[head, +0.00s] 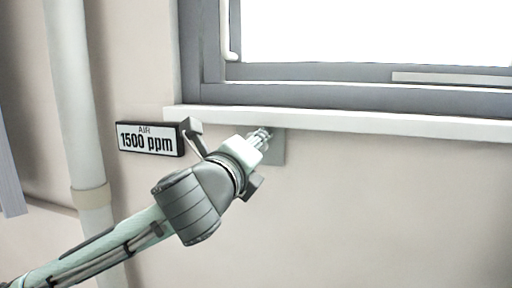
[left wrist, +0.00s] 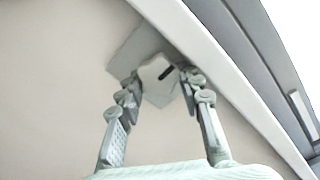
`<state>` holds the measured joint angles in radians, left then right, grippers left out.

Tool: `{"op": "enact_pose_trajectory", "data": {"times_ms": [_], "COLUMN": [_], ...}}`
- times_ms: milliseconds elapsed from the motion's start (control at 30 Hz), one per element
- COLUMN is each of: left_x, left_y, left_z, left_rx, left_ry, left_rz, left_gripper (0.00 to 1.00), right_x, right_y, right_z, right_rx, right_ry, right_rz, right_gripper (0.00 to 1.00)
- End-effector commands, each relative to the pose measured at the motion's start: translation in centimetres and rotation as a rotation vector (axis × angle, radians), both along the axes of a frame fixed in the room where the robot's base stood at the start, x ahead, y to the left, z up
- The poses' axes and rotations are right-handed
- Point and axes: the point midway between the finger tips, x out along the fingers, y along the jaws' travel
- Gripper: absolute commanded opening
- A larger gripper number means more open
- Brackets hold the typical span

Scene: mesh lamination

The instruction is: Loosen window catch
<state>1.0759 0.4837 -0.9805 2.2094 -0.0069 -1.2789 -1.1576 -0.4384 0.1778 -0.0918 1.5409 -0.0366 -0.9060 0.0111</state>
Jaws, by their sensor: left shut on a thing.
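A pale knob (left wrist: 157,74) with a dark slot mark sits on a square grey plate (left wrist: 127,57) on the wall just under the window sill. The plate also shows in the head view (head: 278,152), partly behind my gripper. My left gripper (head: 264,138) reaches up to the plate from the lower left. In the left wrist view its two fingers (left wrist: 160,80) stand on either side of the knob and are shut on it. The knob is mostly hidden by the fingers in the head view. My right gripper is not in view.
A white sill (head: 350,121) juts out just above the gripper, below the grey window frame (head: 300,97). A sign reading "AIR 1500 ppm" (head: 150,139) is on the wall, close to my left wrist. A vertical pipe (head: 75,100) runs at left. The wall at right is clear.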

Motion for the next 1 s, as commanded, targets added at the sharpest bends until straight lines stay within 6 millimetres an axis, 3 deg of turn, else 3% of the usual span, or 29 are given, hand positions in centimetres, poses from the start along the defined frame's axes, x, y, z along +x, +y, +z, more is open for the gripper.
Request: {"op": "enact_pose_trajectory", "data": {"times_ms": [133,167,300,667,1000], "left_x": [0.0,0.0,0.0,-0.2,-4.5], "left_y": [0.0,0.0,0.0,0.0,1.4], "left_z": [0.0,0.0,0.0,0.1,0.0], "left_rx": [-0.002,-0.002,-0.001,-0.001,0.0], "left_ry": [0.001,0.001,0.0,-0.002,-0.001], "left_rz": [0.0,0.0,0.0,-0.002,-0.003], "left_gripper": [0.07,0.39,0.56,0.57,0.57], "right_x": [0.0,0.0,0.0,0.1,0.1], "right_y": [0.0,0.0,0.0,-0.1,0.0], "right_z": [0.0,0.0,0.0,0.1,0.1], "right_rx": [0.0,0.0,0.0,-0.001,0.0], "right_ry": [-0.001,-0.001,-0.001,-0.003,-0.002], "right_rz": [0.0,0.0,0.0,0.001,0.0], "right_gripper": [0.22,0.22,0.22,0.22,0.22]}}
